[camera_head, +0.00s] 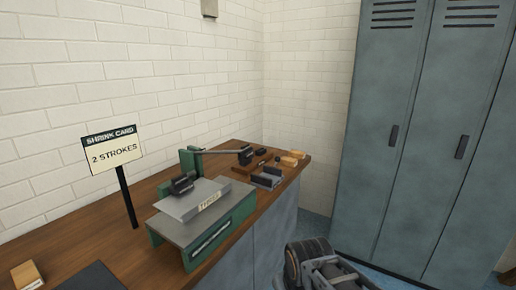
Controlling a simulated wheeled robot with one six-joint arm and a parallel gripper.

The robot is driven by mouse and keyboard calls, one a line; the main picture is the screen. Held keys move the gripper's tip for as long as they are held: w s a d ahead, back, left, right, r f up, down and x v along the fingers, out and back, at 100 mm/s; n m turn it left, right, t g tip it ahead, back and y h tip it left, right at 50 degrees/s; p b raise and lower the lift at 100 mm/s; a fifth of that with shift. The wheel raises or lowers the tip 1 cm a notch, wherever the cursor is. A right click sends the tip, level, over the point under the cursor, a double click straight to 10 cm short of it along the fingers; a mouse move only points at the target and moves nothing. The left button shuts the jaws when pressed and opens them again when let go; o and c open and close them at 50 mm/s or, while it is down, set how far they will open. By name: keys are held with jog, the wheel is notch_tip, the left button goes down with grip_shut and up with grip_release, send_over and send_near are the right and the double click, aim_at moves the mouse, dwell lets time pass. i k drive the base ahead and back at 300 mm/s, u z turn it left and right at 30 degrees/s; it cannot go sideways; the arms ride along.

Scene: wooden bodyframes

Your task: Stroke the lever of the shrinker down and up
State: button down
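The shrinker is a green machine (189,158) with a grey top, standing on the wooden bench. Its lever (220,152) is a thin dark bar that runs from the green upright to the right, close to level. A black grip (246,155) is at the lever's free end. A dark head (181,184) sits under the upright, over a grey sheet with a pale label that I cannot read surely. A dark part of my arm shows at the bottom edge, right of the bench and well apart from the lever. I cannot make out gripper fingers.
A sign (112,149) reads "SHRINK CARD, 2 STROKES" on a black post left of the shrinker. Grey lockers (400,140) stand at right. The floor between bench and lockers looks clear.

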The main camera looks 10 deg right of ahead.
aim_at(241, 153)
jog(key=z, duration=0.4)
jog(key=i, duration=0.75)
jog(key=u, duration=1.55)
